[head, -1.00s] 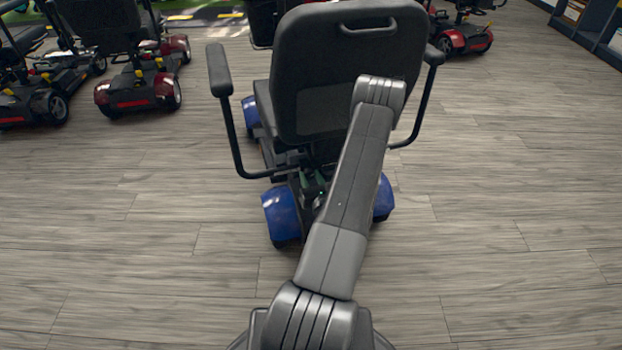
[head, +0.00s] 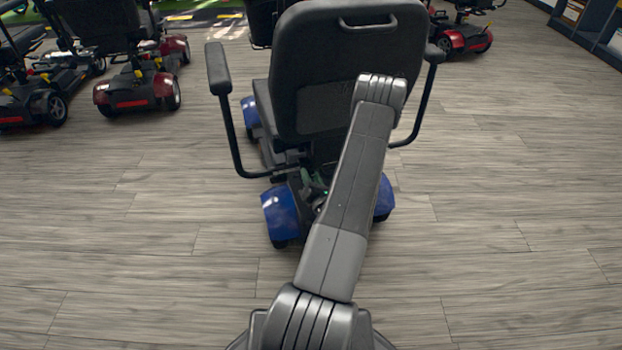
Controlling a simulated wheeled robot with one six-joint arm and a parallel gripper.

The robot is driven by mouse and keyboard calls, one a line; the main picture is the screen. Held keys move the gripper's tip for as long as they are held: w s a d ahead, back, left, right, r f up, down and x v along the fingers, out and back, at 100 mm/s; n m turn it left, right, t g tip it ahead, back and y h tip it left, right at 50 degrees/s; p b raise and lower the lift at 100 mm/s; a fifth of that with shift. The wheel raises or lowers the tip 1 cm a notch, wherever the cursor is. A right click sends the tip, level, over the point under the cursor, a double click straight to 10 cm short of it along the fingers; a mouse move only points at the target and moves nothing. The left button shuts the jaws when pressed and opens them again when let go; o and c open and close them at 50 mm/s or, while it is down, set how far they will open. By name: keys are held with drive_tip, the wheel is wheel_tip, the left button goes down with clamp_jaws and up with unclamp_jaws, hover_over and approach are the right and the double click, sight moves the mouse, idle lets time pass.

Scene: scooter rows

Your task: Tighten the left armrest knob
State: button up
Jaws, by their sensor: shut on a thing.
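The scooter with blue fenders (head: 281,212) stands in front of me, its black seat back (head: 335,70) toward me. Its left armrest (head: 219,70) is at picture left, with a bent tube (head: 233,143) running in under the seat. My arm reaches up over the seat back's lower right and bends down out of sight behind its own link. A small part of my gripper (head: 307,179) shows low behind the seat, by the tube's inner end. It is shut on the left armrest knob there. The jaws and the knob are too small and dark to make out clearly.
The right armrest (head: 433,55) is at picture right, past my arm. Red scooters (head: 138,91) stand at the upper left, and another red one (head: 463,38) is at the upper right. Shelving (head: 592,35) fills the top right corner. The wooden floor around the blue scooter is clear.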

drive_tip(key=m, duration=0.4)
drive_tip(key=shift+f+m, duration=0.1)
drive_tip(key=shift+m, duration=0.2)
drive_tip(key=m, duration=0.4)
drive_tip(key=shift+d, duration=0.1)
drive_tip(key=m, duration=0.5)
drive_tip(key=shift+f+p, duration=0.15)
drive_tip(key=shift+p, duration=0.2)
drive_tip(key=shift+f+m+p, duration=0.1)
drive_tip(key=shift+m+p, duration=0.2)
drive_tip(key=shift+m, duration=1.8)
drive_tip(key=o, duration=1)
